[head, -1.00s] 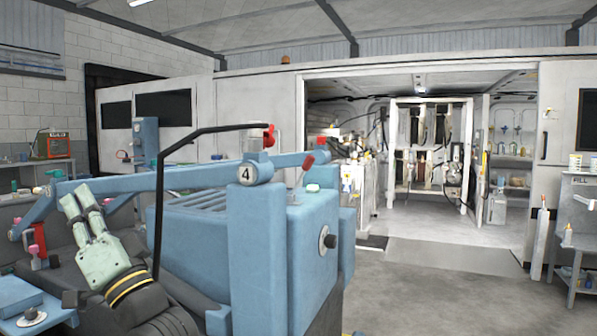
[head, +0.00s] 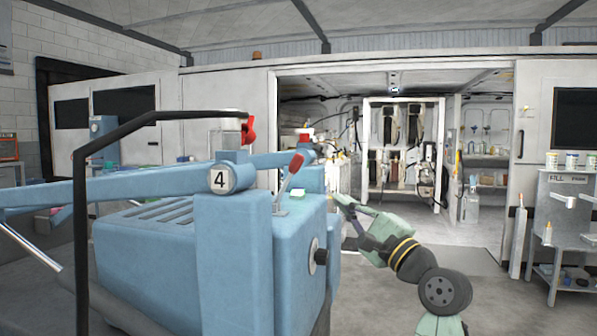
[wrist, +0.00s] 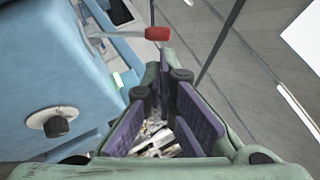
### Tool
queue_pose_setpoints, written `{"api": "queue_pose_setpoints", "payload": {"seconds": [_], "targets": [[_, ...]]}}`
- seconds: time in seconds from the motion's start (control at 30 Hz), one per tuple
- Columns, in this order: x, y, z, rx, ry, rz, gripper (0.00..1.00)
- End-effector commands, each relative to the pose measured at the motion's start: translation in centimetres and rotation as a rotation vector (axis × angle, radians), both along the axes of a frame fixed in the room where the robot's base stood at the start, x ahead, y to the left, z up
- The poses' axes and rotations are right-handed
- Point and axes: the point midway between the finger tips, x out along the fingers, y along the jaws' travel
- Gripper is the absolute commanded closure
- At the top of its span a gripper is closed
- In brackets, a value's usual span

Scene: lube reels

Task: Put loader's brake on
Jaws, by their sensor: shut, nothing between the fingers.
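The blue loader (head: 255,240), marked 4, fills the left and middle of the head view. A lever with a red grip (head: 291,170) stands tilted on its top near the right side. A red-tipped lever also shows in the wrist view (wrist: 157,33), just beyond the fingertips. I cannot tell which lever is the brake. My gripper (head: 340,199) is to the right of the loader, a little right of and below the red grip. It is shut and empty. Its purple-padded fingers show in the wrist view (wrist: 163,80), apart from the lever.
A black knob (head: 320,257) sticks out of the loader's right side. A black bent bar (head: 80,220) and a blue boom (head: 100,188) cross the left. Bare floor lies right of the loader, before a grey bench (head: 565,225).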

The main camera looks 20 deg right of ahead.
Motion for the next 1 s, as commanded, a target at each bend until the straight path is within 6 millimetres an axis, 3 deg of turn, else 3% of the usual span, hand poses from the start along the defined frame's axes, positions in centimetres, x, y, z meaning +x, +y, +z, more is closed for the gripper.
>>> {"api": "queue_pose_setpoints", "payload": {"seconds": [0.57, 0.77, 1.0], "targets": [[0.4, 0.0, 0.3, 0.002, 0.002, 0.001, 1.00], [3.1, 1.0, 1.6, 0.002, 0.002, 0.003, 1.00], [7.7, 2.6, 3.7, 0.001, 0.002, 0.001, 1.00]]}}
